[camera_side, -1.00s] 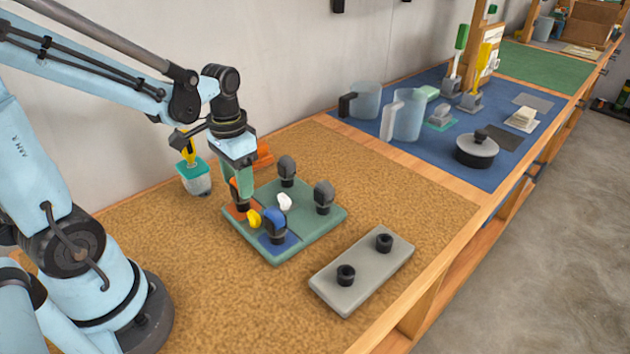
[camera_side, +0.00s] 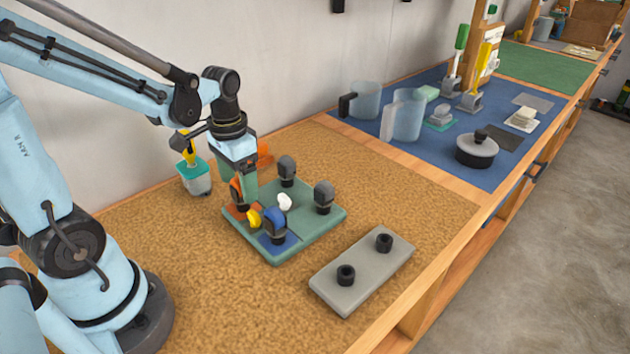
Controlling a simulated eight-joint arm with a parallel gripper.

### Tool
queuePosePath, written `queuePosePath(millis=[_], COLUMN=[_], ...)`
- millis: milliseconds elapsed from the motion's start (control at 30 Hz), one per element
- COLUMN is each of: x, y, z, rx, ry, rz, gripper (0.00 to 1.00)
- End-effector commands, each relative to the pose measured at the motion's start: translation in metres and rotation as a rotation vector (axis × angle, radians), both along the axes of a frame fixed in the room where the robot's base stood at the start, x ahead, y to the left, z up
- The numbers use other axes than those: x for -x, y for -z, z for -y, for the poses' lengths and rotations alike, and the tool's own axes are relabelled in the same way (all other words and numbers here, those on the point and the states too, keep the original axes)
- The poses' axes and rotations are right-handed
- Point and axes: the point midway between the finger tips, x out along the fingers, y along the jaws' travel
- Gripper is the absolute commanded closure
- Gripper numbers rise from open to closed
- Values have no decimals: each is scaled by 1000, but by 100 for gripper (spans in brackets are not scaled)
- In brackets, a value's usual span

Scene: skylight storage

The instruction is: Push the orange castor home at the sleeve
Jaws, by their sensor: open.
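The orange castor (camera_side: 237,190) stands on the orange patch at the left corner of a green board (camera_side: 312,229). Its dark lower part shows; my gripper hides some of it. My gripper (camera_side: 243,188) points down at this castor, with green fingers close around or beside it. It is open; whether it touches the castor cannot be told. The sleeve cannot be made out separately from the castor's dark foot. A blue castor (camera_side: 274,222) stands on the blue patch at the board's front. Two dark grey castors (camera_side: 287,168) (camera_side: 324,195) stand at the back and right.
A yellow piece (camera_side: 254,217) and a white piece (camera_side: 285,202) lie on the board. A grey plate (camera_side: 345,284) with two black sockets lies at front right.

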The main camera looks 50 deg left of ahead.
Motion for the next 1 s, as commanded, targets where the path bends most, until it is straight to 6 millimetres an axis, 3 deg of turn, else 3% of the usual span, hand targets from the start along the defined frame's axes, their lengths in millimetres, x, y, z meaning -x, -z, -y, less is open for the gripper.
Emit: queuePosePath(millis=[1000], x=[0], y=[-28], z=[0], rx=[0], ry=[0], rz=[0], gripper=[22])
